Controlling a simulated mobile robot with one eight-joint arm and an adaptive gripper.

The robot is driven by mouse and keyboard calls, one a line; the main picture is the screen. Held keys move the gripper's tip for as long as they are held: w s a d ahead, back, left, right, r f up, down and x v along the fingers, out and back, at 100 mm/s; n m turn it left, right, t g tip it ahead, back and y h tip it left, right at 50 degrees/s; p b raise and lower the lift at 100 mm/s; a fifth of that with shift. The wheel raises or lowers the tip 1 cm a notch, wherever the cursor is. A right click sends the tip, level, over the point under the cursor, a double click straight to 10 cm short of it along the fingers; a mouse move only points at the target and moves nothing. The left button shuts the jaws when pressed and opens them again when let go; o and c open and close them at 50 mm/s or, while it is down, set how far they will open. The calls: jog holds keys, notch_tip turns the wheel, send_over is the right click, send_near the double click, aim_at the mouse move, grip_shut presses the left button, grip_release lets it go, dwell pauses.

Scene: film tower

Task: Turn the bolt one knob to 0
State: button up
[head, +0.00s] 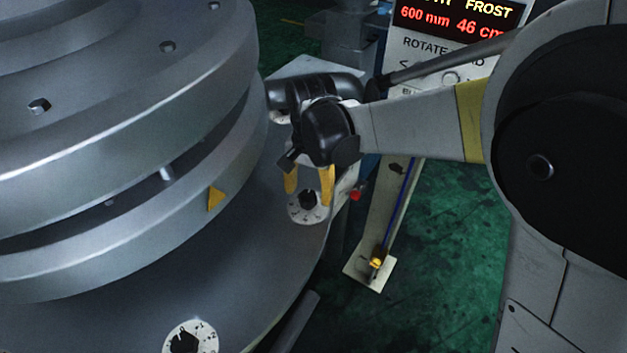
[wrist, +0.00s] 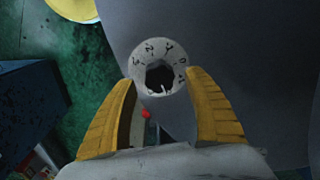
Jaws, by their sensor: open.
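A round white dial with a dark six-sided centre (wrist: 158,76) and small black digits around its rim lies between my fingers in the wrist view. A 0 seems to be at its right side; the other digits are hard to read. The same dial shows in the head view (head: 306,206), on the edge of the grey metal base. My gripper (head: 308,186) is open above it, with one yellow finger on each side. Whether the fingers touch the dial I cannot tell. A second, similar dial (head: 189,342) is cut off at the bottom edge. No label shows which is bolt one.
A large stacked grey metal disc (head: 120,190) with a yellow triangle (head: 215,198) stands left of my gripper. A display panel (head: 455,30) with red and yellow text stands behind my arm. Green floor (head: 440,250) is open at the right, beyond a pale foot plate (head: 368,272).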

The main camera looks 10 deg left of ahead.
jog(key=shift+f, duration=0.9)
jog(key=c, duration=1.2)
